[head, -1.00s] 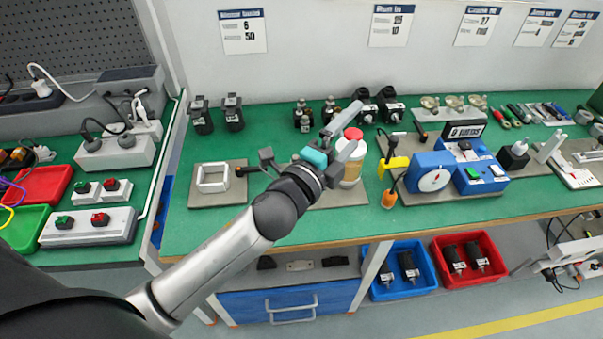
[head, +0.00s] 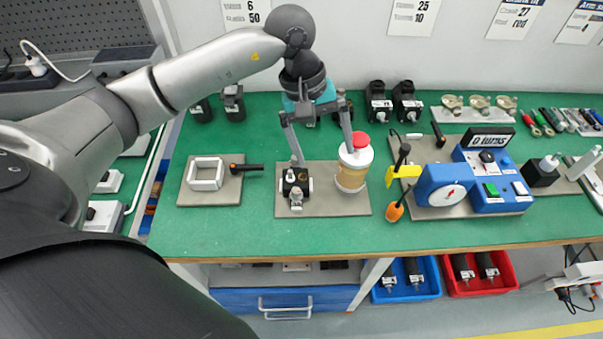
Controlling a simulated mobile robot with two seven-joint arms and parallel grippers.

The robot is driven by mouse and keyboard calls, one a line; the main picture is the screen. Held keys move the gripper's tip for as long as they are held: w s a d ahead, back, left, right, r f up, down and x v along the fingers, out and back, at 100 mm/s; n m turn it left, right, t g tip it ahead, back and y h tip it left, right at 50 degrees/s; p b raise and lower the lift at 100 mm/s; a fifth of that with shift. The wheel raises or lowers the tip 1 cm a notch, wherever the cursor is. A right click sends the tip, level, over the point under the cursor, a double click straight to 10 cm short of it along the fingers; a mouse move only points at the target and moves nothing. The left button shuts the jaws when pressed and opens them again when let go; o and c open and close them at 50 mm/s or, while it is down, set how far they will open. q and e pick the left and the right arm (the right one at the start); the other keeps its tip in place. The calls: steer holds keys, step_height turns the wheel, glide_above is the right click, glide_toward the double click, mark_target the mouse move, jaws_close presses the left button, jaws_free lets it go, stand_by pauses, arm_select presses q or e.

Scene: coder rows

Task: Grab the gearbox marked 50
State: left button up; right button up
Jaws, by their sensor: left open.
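No marking of 50 can be read on any part, so I cannot tell which one is the gearbox marked 50. Two dark units (head: 233,103) stand at the back left under the sheet showing 6 and 50 (head: 246,14). A small black block with silver fittings (head: 296,184) stands on a grey mat (head: 333,205). My left gripper (head: 324,157) is open, its fingers spread and pointing down over that mat. Its left fingertip is close to the black block and its right one overlaps the red-lidded jar (head: 352,172); contact is unclear. My right gripper is not in view.
A white square frame (head: 206,174) sits on a mat to the left. A blue device with a dial (head: 440,194) stands to the right. Motors (head: 378,100) stand at the back. Blue (head: 406,290) and red (head: 508,284) bins sit below. The table's front strip is clear.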

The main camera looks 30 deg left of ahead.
arm_select(q)
steer(key=w+a+y, duration=0.1)
steer(key=a+y, duration=0.2)
steer(key=a, duration=0.4)
steer(key=b, duration=0.1)
glide_above(296, 178)
steer(key=shift+m, duration=0.4)
steer(key=f, duration=0.8)
steer(key=shift+w+a, duration=0.1)
steer(key=shift+a, duration=0.3)
steer(key=f, duration=0.3)
steer(key=d+f, duration=0.1)
steer(key=f, duration=0.1)
steer(key=shift+f+b, duration=0.15)
steer(key=shift+b, duration=0.25)
steer(key=shift+a+f, duration=0.1)
steer(key=shift+f, duration=0.3)
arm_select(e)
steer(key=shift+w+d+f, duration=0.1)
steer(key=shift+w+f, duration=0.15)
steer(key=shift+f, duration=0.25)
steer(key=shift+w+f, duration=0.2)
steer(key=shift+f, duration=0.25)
arm_select(q)
steer(key=shift+r, duration=0.1)
jaws_close()
